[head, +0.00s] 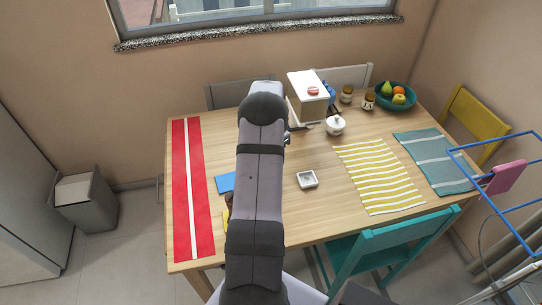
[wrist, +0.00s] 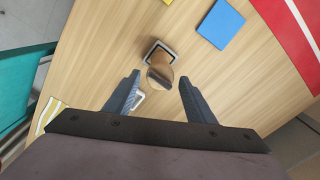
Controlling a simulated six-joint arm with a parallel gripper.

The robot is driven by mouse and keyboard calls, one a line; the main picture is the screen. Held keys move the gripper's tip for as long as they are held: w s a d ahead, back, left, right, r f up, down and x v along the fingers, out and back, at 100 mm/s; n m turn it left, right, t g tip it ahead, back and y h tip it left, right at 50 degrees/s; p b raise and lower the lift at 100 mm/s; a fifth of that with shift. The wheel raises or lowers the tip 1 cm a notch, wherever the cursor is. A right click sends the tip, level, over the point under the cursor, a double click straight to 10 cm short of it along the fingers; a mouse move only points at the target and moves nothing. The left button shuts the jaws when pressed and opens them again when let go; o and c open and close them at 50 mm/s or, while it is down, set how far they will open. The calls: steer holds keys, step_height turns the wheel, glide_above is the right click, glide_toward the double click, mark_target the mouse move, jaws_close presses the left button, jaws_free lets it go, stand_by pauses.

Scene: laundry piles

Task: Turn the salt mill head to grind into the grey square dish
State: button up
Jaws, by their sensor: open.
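The grey square dish (head: 307,179) sits on the table just right of my arm in the head view and looks empty. A brown wooden mill (wrist: 159,77) with a darker top shows in the wrist view, seen from above. Its base overlaps a small square piece with a pale rim (wrist: 152,46); I cannot tell whether it stands in it or in front of it. My gripper (wrist: 159,75) is open, with a finger on each side of the mill's top in the picture and clear gaps. In the head view my arm hides the gripper and most of the mill.
A blue square (head: 225,182) and a red runner (head: 193,190) lie left of my arm. A yellow-striped mat (head: 378,176) lies to the right. A white-topped box (head: 308,86), a white pot (head: 335,126), jars and a fruit bowl (head: 378,103) stand at the back.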

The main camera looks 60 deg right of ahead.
steer(key=shift+f+b, duration=1)
steer(key=shift+f, duration=0.9)
steer(key=c, duration=0.7)
steer(key=shift+o, duration=0.2)
steer(key=m, duration=0.8)
